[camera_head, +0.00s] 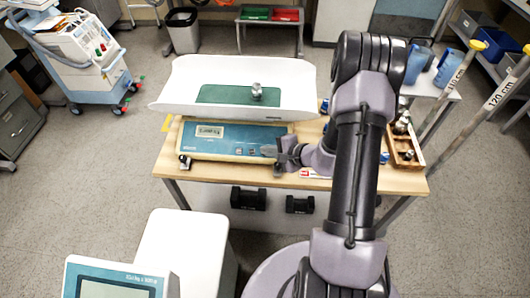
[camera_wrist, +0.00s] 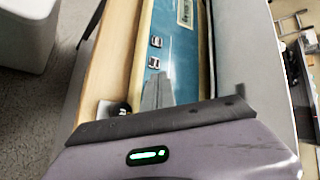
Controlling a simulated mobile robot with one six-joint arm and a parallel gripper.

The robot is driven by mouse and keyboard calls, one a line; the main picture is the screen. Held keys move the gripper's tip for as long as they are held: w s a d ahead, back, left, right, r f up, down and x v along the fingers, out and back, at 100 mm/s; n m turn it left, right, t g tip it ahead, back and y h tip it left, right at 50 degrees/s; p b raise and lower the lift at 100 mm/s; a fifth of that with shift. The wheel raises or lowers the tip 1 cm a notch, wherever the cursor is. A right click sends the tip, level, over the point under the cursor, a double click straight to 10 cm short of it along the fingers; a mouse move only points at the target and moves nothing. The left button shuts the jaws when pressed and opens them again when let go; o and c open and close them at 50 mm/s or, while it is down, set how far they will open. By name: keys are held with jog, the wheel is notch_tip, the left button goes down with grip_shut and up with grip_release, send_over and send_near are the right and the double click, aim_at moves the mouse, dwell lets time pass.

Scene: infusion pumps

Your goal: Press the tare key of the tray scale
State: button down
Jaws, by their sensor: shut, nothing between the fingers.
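The tray scale has a white curved tray (camera_head: 180,85) above a blue front panel (camera_head: 225,142) with a lit display (camera_head: 209,131). Two small keys, an upper one (camera_wrist: 156,42) and a lower one (camera_wrist: 153,62), show on the panel in the wrist view. I cannot read which is the tare key. My gripper (camera_head: 268,150) is shut and empty at the right part of the panel. Its grey fingers (camera_wrist: 157,88) lie over the panel close to the lower key in the wrist view. Whether they touch the panel, I cannot tell.
A metal weight (camera_head: 257,92) stands on the green mat (camera_head: 215,94) in the tray. The scale stands on a wooden table (camera_head: 400,183). A wooden weight box (camera_head: 407,160) is at the table's right, beyond my arm. A white device with a screen (camera_head: 105,288) stands in front.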

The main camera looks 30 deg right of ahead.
jog(key=shift+f, duration=0.15)
jog(key=shift+w+f+b, duration=0.15)
jog(key=shift+f+b, duration=0.15)
jog(key=shift+b, duration=0.4)
jog(key=shift+w+d+f+b, duration=0.15)
jog(key=shift+f+b, duration=0.15)
jog(key=shift+b, duration=0.15)
dwell(0.4)
jog(key=shift+r, duration=0.15)
jog(key=shift+s+r, duration=0.3)
jog(key=shift+r, duration=0.25)
jog(key=shift+s+a+r+p, duration=0.25)
jog(key=shift+r+p, duration=0.1)
jog(key=shift+r, duration=0.45)
jog(key=shift+s+a+r+p, duration=0.2)
jog(key=shift+s+r+p, duration=0.1)
jog(key=shift+r, duration=0.45)
jog(key=shift+s+a+r+p, duration=0.25)
jog(key=shift+r+p, duration=0.1)
jog(key=shift+r, duration=0.45)
